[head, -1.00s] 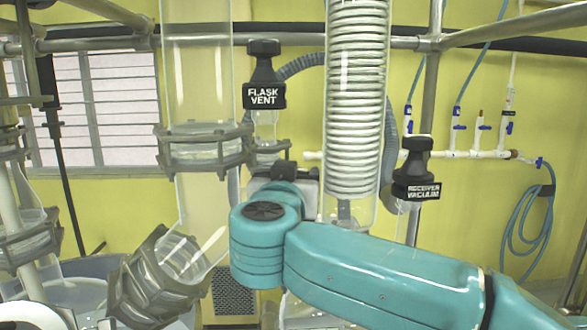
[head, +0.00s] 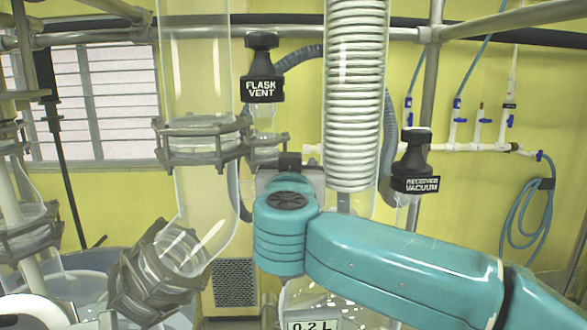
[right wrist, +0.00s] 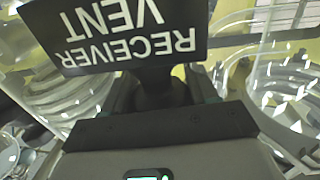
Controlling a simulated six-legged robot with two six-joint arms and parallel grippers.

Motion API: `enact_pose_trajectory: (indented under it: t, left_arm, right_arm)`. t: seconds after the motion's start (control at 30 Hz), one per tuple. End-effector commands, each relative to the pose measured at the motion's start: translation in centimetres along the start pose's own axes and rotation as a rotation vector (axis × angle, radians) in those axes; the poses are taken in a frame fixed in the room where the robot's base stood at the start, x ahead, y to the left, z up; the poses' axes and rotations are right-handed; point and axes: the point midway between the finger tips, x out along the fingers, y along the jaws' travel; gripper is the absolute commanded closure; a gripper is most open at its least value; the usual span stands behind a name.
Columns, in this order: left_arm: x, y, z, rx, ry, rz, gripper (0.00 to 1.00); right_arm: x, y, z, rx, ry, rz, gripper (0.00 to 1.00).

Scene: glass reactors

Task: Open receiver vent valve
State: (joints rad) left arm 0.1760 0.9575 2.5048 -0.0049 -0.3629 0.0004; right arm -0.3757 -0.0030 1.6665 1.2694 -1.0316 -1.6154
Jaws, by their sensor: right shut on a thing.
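The receiver vent valve (right wrist: 128,30) shows in the right wrist view as a black handle with an upside-down "RECEIVER VENT" label. My right gripper (right wrist: 163,95) is shut on its dark neck, just below the label plate. My left gripper is in neither current view.
The black flask vent valve (head: 262,88) hangs left of the glass coil condenser (head: 353,95). The receiver vacuum valve (head: 414,182) is right of it. A glass tube with a clamp collar (head: 200,142) and metal frame bars (head: 428,100) stand close around my arm.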

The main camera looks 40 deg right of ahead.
Motion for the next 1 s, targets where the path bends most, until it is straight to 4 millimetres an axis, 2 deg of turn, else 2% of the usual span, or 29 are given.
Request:
enact_pose_trajectory:
  t: [0.5,1.0]
  left_arm:
    - [-0.05,0.02,0.0,0.0,0.0,0.0,0.3]
    - [-0.05,0.02,0.0,0.0,0.0,0.0,0.3]
  right_arm:
    - [-0.06,-0.43,-0.1,0.0,0.002,-0.339,0.73]
    - [-0.18,-0.77,-0.13,0.0,0.003,-0.452,0.73]
